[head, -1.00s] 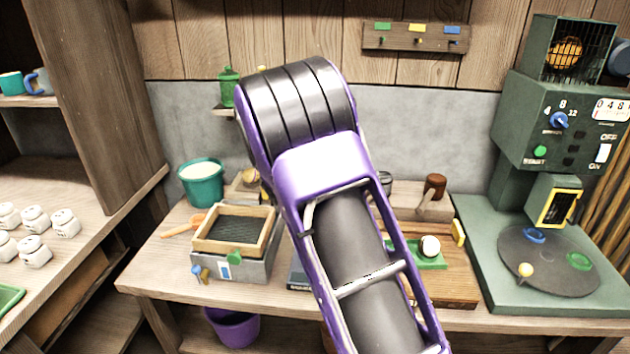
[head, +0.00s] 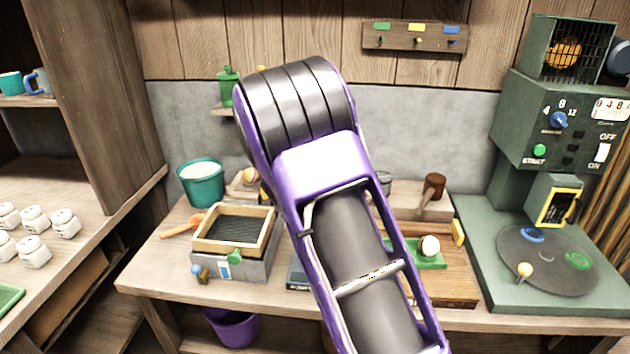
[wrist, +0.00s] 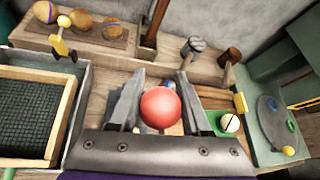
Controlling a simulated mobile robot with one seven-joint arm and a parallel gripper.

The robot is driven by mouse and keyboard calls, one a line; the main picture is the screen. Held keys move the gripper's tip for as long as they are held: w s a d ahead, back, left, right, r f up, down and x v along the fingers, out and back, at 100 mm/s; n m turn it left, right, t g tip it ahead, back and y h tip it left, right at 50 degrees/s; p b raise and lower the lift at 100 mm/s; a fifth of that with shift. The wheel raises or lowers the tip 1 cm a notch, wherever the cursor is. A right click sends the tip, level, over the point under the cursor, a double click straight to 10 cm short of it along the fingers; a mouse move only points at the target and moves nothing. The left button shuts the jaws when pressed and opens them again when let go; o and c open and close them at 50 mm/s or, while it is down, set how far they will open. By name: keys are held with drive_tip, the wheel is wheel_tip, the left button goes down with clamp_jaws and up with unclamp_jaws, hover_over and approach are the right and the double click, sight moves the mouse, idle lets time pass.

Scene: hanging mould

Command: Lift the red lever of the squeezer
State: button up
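The red lever's round knob (wrist: 161,108) shows in the wrist view, between the two fingers of my gripper (wrist: 158,95). The fingers stand apart on either side of the knob, so my gripper looks open. I cannot tell whether either finger touches the knob. The rest of the lever and most of the squeezer are hidden behind the knob and the gripper. In the head view my purple arm covers that part of the bench, and the knob and gripper do not show.
A wooden-framed sieve box (head: 232,240) is left of my arm. A green tray with a white ball (head: 430,246) and a wooden mallet (head: 434,188) are to the right. A green machine (head: 560,120) stands at the far right. A teal bucket (head: 202,184) is at the back left.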

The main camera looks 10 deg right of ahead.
drive_tip(key=shift+o, duration=1.2)
drive_tip(key=shift+f, duration=0.5)
drive_tip(key=shift+o, duration=0.9)
drive_tip(key=shift+w+r, duration=0.1)
drive_tip(key=shift+s+a+r+p, duration=0.3)
drive_tip(key=shift+s+r, duration=0.15)
drive_tip(key=shift+r, duration=0.25)
drive_tip(key=shift+s+a+r+p, duration=0.2)
drive_tip(key=shift+s+a+r, duration=0.15)
drive_tip(key=shift+r, duration=0.35)
drive_tip(key=s+a+r, duration=0.6)
drive_tip(key=s+r, duration=0.3)
drive_tip(key=r, duration=0.3)
drive_tip(key=shift+r, duration=0.4)
drive_tip(key=shift+s, duration=0.1)
